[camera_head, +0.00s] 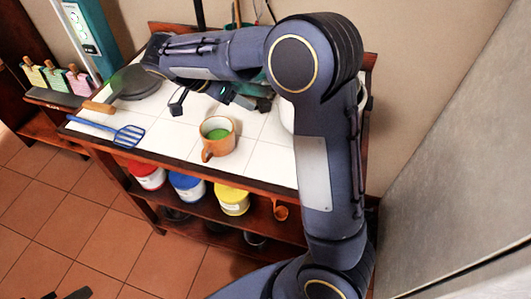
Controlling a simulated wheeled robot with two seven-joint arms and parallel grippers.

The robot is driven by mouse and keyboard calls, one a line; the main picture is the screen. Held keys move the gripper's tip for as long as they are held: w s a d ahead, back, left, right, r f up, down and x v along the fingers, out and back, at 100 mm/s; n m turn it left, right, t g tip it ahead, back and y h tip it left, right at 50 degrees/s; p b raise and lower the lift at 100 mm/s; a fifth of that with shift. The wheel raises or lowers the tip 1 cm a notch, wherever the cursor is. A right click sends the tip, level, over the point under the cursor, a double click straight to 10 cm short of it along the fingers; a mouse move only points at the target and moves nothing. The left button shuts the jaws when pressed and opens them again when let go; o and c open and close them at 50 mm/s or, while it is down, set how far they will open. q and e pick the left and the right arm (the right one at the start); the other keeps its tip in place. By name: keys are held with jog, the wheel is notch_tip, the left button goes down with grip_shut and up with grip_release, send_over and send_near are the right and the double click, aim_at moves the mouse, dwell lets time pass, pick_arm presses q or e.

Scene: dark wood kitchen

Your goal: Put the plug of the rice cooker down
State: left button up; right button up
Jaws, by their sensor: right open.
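My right arm reaches up from the bottom right and bends left over the white-tiled counter. My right gripper (220,96) is open above the back of the counter, its dark fingers spread apart. A white rounded body, probably the rice cooker (286,112), stands at the counter's right side, mostly hidden behind my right arm. I cannot make out the plug; the arm and gripper cover much of that area. Dark parts at the bottom left edge look like the tip of my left gripper (76,294), too cut off to read its state.
An orange mug (219,145) with green contents stands at the counter's front middle. A blue slotted spatula (128,135) and a dark pan (133,83) lie left. Red, blue and yellow cans (233,201) fill the shelf below. A grey surface (455,180) bounds the right.

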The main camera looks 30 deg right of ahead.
jog(key=s+n+t+y, duration=0.1)
jog(key=s+n+y, duration=0.2)
jog(key=s, duration=0.3)
jog(key=s+n+t+y, duration=0.1)
jog(key=s+n+y, duration=0.2)
jog(key=s, duration=0.4)
jog(key=s+f+n+t+y, duration=0.1)
jog(key=s+n+y, duration=0.2)
jog(key=s, duration=0.3)
jog(key=shift+s+d+n+y, duration=0.1)
jog(key=shift+s+n+y, duration=0.15)
jog(key=shift+n, duration=0.25)
jog(key=s+a+f+n+t+y, duration=0.1)
jog(key=s+a+n+t+y, duration=0.1)
jog(key=s+a+n+t, duration=0.1)
jog(key=shift+s+a+f+n+t, duration=0.4)
jog(key=shift+s+a+n, duration=0.3)
jog(key=shift+s, duration=0.55)
jog(key=shift+y, duration=0.25)
